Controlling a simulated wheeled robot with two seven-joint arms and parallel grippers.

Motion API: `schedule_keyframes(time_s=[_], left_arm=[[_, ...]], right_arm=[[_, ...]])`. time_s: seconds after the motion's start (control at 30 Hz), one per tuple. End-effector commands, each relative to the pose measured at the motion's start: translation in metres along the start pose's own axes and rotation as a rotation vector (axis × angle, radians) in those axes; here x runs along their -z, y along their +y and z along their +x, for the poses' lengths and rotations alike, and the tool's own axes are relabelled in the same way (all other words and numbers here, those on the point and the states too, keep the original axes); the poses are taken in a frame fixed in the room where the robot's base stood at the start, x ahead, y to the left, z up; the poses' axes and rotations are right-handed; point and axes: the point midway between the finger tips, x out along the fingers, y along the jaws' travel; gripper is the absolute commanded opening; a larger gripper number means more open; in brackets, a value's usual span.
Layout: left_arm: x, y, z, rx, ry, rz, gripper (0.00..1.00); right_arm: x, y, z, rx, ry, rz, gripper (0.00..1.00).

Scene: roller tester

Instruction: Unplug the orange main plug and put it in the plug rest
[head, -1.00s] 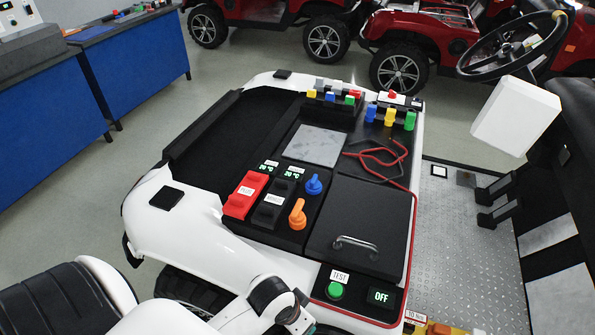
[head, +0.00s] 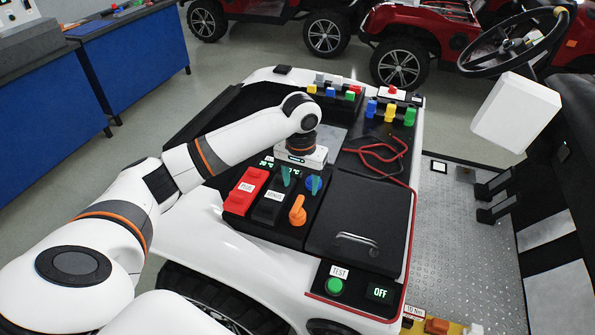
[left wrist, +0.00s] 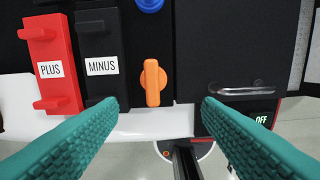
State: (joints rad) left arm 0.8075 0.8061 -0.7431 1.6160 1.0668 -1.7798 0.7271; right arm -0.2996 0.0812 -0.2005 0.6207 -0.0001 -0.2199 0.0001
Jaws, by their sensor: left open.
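My left gripper (head: 299,181) is open and empty, with teal fingers pointing down over the panel just behind the orange plug. In the left wrist view the orange plug (left wrist: 153,82) shows between and beyond the open fingertips (left wrist: 158,101), which do not touch it. I cannot tell which part is the plug rest. My right gripper is not in view.
A blue knob (head: 313,185) is close by the left fingers. The red PLUS block (head: 245,192) and black MINUS block (head: 268,208) stand to the left. A black lid (head: 362,215) with a handle lies right. A green TEST button (head: 335,286) and OFF display (head: 380,292) are in front.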

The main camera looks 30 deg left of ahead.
Motion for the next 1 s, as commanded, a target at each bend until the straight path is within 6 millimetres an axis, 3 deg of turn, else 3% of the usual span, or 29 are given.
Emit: schedule_keyframes(time_s=[0.1,0.2,0.7,1.0], left_arm=[[-0.006,0.011,-0.012,-0.006,0.008,-0.043,0.59],[-0.006,0.012,-0.007,-0.006,0.012,-0.051,0.59],[-0.005,0.012,0.079,-0.006,0.012,-0.048,0.59],[-0.005,0.011,0.104,-0.005,0.008,-0.046,0.59]], right_arm=[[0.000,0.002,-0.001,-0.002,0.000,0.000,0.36],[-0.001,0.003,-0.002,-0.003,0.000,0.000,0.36],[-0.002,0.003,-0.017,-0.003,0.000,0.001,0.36],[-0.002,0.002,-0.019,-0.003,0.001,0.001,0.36]])
